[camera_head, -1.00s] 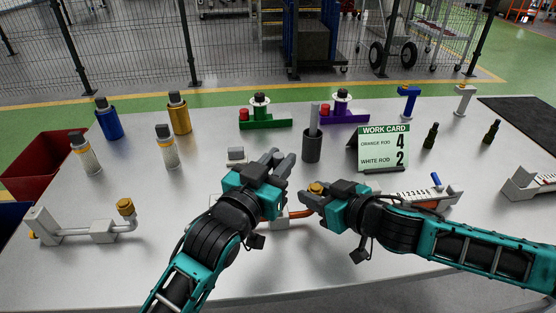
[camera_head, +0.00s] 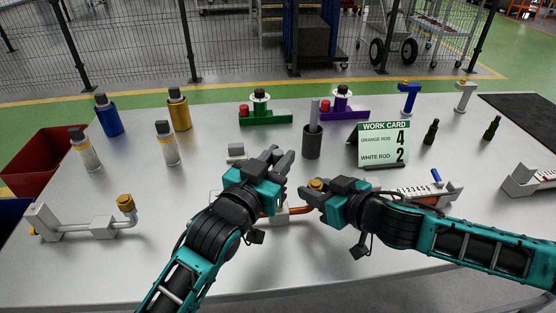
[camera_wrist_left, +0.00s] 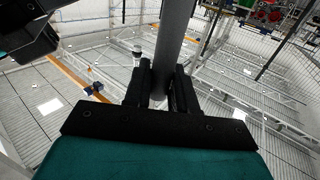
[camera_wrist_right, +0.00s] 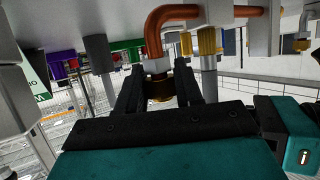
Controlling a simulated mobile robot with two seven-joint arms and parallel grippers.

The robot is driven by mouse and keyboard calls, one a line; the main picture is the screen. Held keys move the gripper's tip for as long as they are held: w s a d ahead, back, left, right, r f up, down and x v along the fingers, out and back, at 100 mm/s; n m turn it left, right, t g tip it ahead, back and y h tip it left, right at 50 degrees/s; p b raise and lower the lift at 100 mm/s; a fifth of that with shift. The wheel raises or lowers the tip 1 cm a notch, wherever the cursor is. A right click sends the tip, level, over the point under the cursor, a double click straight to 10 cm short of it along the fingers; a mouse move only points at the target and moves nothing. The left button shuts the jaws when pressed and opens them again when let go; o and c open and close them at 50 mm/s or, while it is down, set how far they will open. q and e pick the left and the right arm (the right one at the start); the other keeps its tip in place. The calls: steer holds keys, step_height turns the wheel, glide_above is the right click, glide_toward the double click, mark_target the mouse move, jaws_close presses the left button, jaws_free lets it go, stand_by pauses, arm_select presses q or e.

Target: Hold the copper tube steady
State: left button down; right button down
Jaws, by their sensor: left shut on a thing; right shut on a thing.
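The copper tube (camera_head: 300,210) sits low on a pale block fixture (camera_head: 278,217) in front of me, partly hidden by my grippers. In the right wrist view, the tube bends (camera_wrist_right: 154,35) down to a brass nut (camera_wrist_right: 159,90). My right gripper (camera_head: 309,190) is shut at the tube's brass-nut end; its fingers flank the nut in the wrist view. My left gripper (camera_head: 277,161) is raised beside and behind the fixture, shut on a dark grey rod (camera_wrist_left: 173,45). The far end of that rod is out of the wrist view.
A dark cup with a grey rod (camera_head: 312,143) stands just behind the grippers. A work card (camera_head: 384,145) and a numbered rack (camera_head: 425,195) are to the right. A similar pipe fixture (camera_head: 103,231) is at left. The front table area is clear.

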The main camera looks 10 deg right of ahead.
stand_by(0.3)
arm_select(q)
steer(key=shift+s+f, duration=0.1)
steer(key=shift+s, duration=0.7)
steer(key=shift+w+d, duration=0.4)
steer(key=shift+w, duration=0.05)
steer(key=shift+a, duration=0.1)
steer(key=shift+a, duration=0.7)
